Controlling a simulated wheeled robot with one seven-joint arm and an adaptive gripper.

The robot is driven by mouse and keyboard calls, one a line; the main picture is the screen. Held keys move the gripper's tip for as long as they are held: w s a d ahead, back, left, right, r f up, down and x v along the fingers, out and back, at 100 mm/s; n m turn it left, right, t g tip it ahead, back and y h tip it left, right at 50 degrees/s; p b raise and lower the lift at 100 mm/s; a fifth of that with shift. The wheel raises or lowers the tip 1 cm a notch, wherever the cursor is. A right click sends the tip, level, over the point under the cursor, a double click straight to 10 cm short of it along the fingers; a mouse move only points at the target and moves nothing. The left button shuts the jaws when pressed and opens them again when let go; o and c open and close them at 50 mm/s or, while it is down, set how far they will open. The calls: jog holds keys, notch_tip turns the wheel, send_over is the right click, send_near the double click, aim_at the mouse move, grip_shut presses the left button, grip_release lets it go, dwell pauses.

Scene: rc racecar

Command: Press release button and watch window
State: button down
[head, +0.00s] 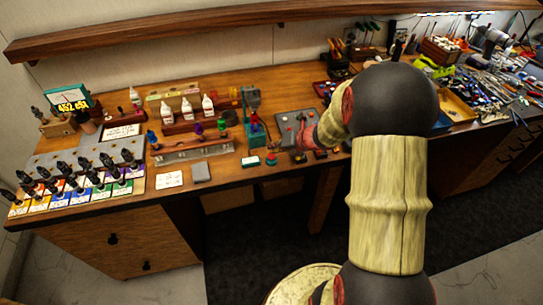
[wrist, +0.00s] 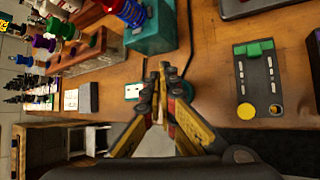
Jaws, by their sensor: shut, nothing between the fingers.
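A small red button (head: 271,158) sits near the bench's front edge in the head view, beside a small green-and-white box (head: 250,161). The box also appears left of my fingertips in the wrist view (wrist: 132,91). My gripper (wrist: 165,72) is shut and empty, its fingers pointing over the wooden bench top. In the wrist view the fingers cover the spot just right of the box, so I cannot tell whether they touch the button. A teal stand (head: 251,100) with a blue spring (wrist: 127,12) stands behind. I cannot make out which part is the window.
A dark card with a yellow disc (wrist: 246,111) lies right of my fingers. Bottles and shock absorbers crowd the bench's left; tools fill its right. The floor in front is clear.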

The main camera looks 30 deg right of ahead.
aim_at(273, 155)
jog(key=shift+f, duration=0.1)
jog(key=shift+f, duration=0.35)
jog(key=shift+f+b, duration=0.6)
jog(key=shift+b, duration=0.05)
dwell(1.0)
jog(key=shift+r, duration=0.1)
jog(key=shift+r+p, duration=0.95)
jog(key=shift+p, duration=0.05)
notch_tip(273, 155, up, 5)
jog(key=p, duration=0.5)
jog(key=shift+r, duration=0.1)
